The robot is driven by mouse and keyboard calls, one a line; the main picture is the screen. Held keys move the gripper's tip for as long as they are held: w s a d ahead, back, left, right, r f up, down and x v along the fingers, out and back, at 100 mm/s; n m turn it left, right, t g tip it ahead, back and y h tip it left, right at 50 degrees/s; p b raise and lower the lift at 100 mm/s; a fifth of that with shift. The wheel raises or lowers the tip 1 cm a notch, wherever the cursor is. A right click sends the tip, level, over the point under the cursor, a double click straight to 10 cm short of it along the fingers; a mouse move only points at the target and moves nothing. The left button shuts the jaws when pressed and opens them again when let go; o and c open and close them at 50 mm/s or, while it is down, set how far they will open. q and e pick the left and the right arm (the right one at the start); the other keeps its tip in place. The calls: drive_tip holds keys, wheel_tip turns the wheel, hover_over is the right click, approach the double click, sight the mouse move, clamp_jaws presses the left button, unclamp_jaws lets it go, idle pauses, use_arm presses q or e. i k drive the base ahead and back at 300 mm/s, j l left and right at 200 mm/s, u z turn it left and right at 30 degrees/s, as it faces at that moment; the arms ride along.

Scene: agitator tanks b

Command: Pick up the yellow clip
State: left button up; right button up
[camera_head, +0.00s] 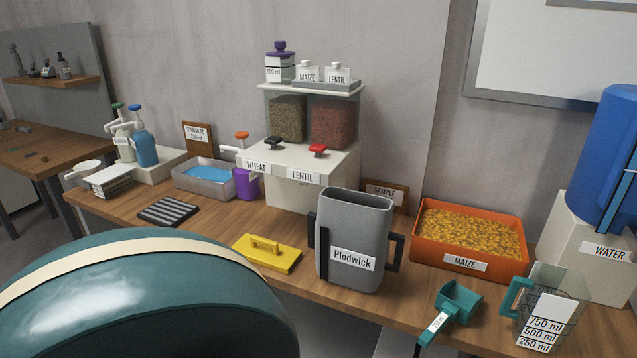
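A flat yellow piece with a raised bar handle (266,253) lies on the wooden table, left of the grey jug. It looks more like a lid or plate than a clip, and I see no other small yellow clip. Nothing is on top of it and its handle is exposed. Neither of my grippers shows in the head view.
The grey Plodwick jug (352,225) stands close to its right. A dark striped grate (168,211) lies to its left, with bare wood between. The dispenser (303,180) stands behind. An orange maize tray (470,236) and teal scoop (455,300) are further right.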

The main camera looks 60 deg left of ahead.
sight(273, 256)
drive_tip(key=u, duration=2.15)
